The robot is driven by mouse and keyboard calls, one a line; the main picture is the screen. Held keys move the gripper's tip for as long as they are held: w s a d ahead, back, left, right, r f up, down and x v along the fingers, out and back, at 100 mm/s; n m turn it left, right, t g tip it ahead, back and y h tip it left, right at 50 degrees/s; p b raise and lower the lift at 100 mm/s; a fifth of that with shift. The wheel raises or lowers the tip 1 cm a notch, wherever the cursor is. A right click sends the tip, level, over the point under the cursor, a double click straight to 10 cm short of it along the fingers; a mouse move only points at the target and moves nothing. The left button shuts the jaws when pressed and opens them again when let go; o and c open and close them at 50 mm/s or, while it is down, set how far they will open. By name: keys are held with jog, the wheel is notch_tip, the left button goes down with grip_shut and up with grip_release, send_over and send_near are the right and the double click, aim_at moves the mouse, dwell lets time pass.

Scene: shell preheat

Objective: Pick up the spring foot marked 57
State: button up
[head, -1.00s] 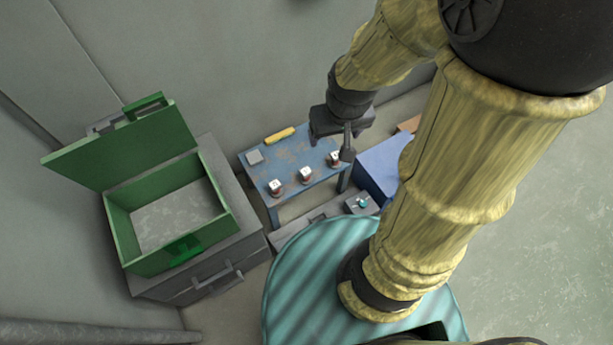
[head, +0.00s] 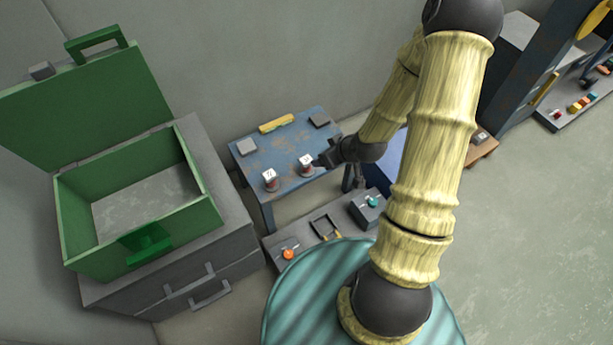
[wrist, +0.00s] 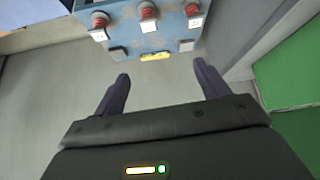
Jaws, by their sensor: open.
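Three red spring feet with white number tags stand in a row on a worn blue table (head: 285,145). In the head view I see the left one (head: 270,181) and the middle one (head: 306,166); my arm's end hides the third. All three show at the top of the wrist view: left (wrist: 98,22), middle (wrist: 148,13) and right (wrist: 195,12). The tags are too small to read surely, so I cannot tell which is 57. My gripper (wrist: 161,72) is open and empty, apart from the feet. In the head view my gripper (head: 328,159) is by the table's right side.
A yellow object (head: 277,122) and two grey blocks (head: 247,147) (head: 319,121) lie along the table's back. An open green box (head: 75,225) stands on a grey cabinet at left. A low grey bench (head: 300,248) with controls is in front.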

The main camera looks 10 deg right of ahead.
aim_at(307, 161)
jog(key=w+f+t+b, duration=0.2)
jog(key=f+b, duration=0.4)
jog(key=f, duration=0.3)
jog(key=w+d+f+m+t+y+b, duration=0.1)
jog(key=f+t+b, duration=0.2)
jog(key=f+b, duration=0.3)
notch_tip(307, 161, down, 3)
jog(key=shift+w+r, duration=0.1)
jog(key=shift+w, duration=0.3)
jog(key=b+x, duration=0.4)
jog(key=x, duration=0.7)
jog(key=shift+w, duration=0.25)
jog(key=shift+w+a, duration=0.15)
jog(key=shift+w, duration=0.15)
